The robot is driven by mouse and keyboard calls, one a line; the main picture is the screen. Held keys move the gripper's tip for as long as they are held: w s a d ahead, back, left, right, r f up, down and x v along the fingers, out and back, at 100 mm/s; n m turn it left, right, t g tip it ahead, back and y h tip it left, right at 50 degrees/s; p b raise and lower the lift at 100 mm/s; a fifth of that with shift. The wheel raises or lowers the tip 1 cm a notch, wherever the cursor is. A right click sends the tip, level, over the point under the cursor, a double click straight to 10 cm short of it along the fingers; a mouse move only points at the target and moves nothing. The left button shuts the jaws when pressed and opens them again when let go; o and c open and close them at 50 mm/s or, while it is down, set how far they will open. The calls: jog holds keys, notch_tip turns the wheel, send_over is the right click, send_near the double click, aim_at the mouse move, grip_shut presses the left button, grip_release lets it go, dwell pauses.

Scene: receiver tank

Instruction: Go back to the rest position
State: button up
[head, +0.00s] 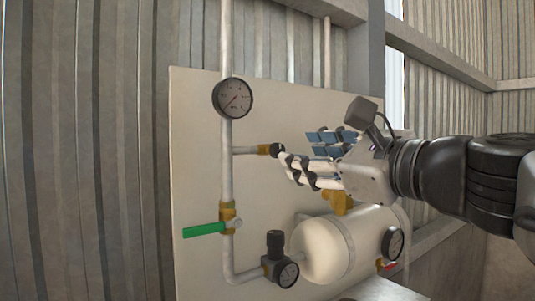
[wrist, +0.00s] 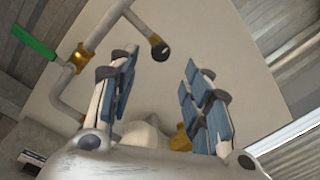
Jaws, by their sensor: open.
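My gripper (head: 299,152) is open, in front of the pale panel, right of the pipework in the head view. Nothing shows between its fingers. In the wrist view my gripper (wrist: 160,65) has its two blue-padded fingers spread wide. The black-tipped end of a side pipe with a brass fitting (head: 264,150) is close to the fingertips in the head view; whether they touch I cannot tell. In the wrist view this black end (wrist: 160,53) appears in the gap between the fingertips.
A white tank (head: 322,248) with a brass fitting (head: 341,203) sits below my gripper. A green-handled valve (head: 205,229), an upper gauge (head: 232,98) and a black regulator (head: 275,245) are on the pipe at left. The pale panel (head: 195,150) stands behind.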

jog(key=s+a+f+n+g+h+b, duration=0.1)
jog(key=s+f+n+g+b, duration=0.3)
jog(key=f, duration=0.9)
jog(key=s+f+n+h+b, duration=0.25)
jog(key=f+b, duration=0.35)
jog(key=f, duration=0.6)
jog(key=s+a+f+n+g+b, duration=0.15)
jog(key=f+n+b, duration=0.35)
jog(key=f, duration=0.8)
jog(key=s+d+f+n+g+h+b, duration=0.1)
jog(key=s+d+f+n+h+b, duration=0.1)
jog(key=f, duration=0.9)
jog(key=s+d+f+n+g+h+b, duration=0.2)
jog(key=s+d+f+n+b, duration=0.2)
jog(key=s+f+b, duration=0.3)
jog(key=s+d+f+n+g+h+b, duration=0.2)
jog(key=s+f+n+b, duration=0.3)
jog(key=f, duration=1.1)
jog(key=shift+s+d+f+b, duration=0.2)
jog(key=shift+d+b, duration=0.25)
jog(key=shift+b, duration=0.2)
jog(key=shift+n+g, duration=0.25)
